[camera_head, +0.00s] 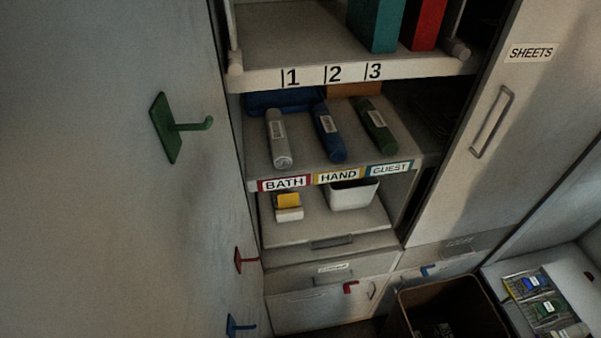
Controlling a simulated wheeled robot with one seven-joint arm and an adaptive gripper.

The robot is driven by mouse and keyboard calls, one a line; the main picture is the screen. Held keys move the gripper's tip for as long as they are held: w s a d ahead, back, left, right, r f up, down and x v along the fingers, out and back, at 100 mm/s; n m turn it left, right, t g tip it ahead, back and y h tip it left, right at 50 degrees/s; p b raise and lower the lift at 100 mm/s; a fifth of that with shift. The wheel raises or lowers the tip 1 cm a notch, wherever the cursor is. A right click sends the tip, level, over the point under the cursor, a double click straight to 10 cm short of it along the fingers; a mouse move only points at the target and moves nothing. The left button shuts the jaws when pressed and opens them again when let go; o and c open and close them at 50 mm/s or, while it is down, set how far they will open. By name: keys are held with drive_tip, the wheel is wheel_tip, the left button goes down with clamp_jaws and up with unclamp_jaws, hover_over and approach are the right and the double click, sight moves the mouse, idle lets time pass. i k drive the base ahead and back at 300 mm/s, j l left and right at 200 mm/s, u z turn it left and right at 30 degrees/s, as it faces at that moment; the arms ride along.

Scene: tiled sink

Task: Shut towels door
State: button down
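No label reading "towels" shows, so I cannot tell which panel is the towels door. An open cupboard shows rolled towels on a shelf (350,160) labelled BATH, HAND and GUEST: a grey roll (278,138), a blue roll (328,133) and a green roll (376,126). A large grey panel (90,200) fills the left side. It carries a green hook (166,127), a red hook (240,260) and a blue hook (232,326). I cannot tell whether it is a door or a wall. My gripper is not in view.
To the right, a door labelled SHEETS (512,125) has a bar handle (491,122). Above, a shelf edge (350,70) is marked 1, 2, 3. A white bin (352,195) stands below the rolls. Drawers (325,312), a brown bin (470,295) and a tray (512,284) lie lower.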

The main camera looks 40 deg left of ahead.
sight(125, 213)
drive_tip(key=k+l+u, duration=0.1)
drive_tip(key=u, duration=0.25)
drive_tip(key=k+u, duration=0.3)
drive_tip(key=k+j+u, duration=0.1)
drive_tip(key=k+u, duration=0.25)
drive_tip(key=k+j+u, duration=0.15)
drive_tip(key=u, duration=0.25)
drive_tip(key=k+j+u, duration=0.1)
drive_tip(key=j+u, duration=0.3)
drive_tip(key=k+j+u, duration=0.1)
drive_tip(key=j+u, duration=0.15)
drive_tip(key=u, duration=0.15)
